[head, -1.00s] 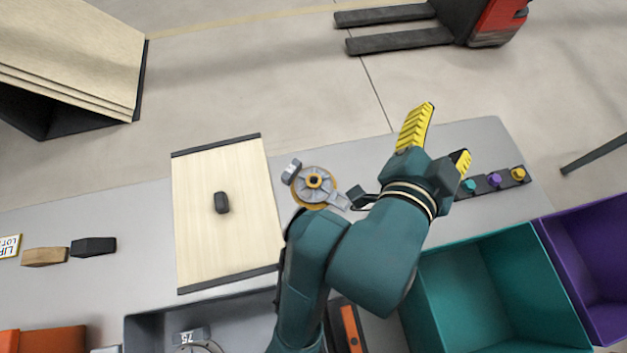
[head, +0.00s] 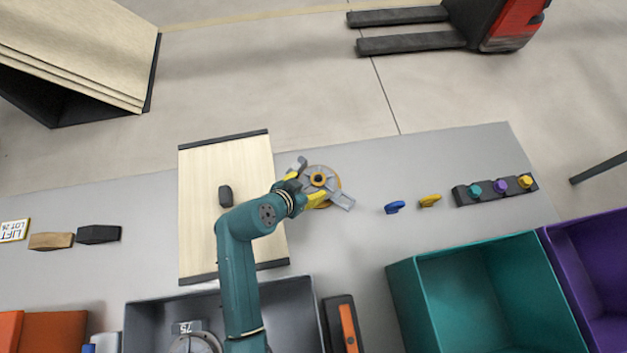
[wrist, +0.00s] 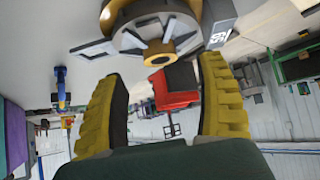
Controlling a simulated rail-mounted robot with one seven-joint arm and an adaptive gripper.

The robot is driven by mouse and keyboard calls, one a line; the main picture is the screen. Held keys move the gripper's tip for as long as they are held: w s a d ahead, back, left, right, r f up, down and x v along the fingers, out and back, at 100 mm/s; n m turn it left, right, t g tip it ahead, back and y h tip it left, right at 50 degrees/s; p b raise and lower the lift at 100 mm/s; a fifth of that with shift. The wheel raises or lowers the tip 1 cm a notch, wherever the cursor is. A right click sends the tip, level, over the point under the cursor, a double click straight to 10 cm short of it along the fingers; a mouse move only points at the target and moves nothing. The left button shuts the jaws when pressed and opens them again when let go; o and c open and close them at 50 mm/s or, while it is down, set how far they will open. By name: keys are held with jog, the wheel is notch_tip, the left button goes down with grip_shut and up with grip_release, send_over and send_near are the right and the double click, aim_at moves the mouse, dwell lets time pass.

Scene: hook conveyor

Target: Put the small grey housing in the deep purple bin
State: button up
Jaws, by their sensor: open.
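A grey spoked housing (head: 322,179) with an orange centre and two side arms is right of the pale board. I cannot tell how it is supported. My gripper (head: 305,186) is open at its left side, with yellow fingers close to it; contact is unclear. In the wrist view the housing (wrist: 158,32) shows large at the top, just past the open fingers of my gripper (wrist: 166,82), with a printed tag on one arm. A second round grey part (head: 195,344) lies in the grey tray, partly cut off. The deep purple bin (head: 590,250) is at the far right.
A teal bin (head: 405,290) stands left of the purple one. A blue piece (head: 394,208), a yellow piece (head: 430,201) and a button strip (head: 495,190) are on the table. A dark part (head: 225,195) lies on the pale board (head: 200,240). The grey tray (head: 135,318) is in front.

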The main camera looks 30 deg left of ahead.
aim_at(321, 176)
jog(key=x, duration=0.3)
jog(key=b+x, duration=0.1)
jog(key=x, duration=0.2)
jog(key=shift+w+d, duration=0.15)
jog(key=shift+w, duration=0.4)
jog(key=shift+s, duration=0.1)
grip_shut()
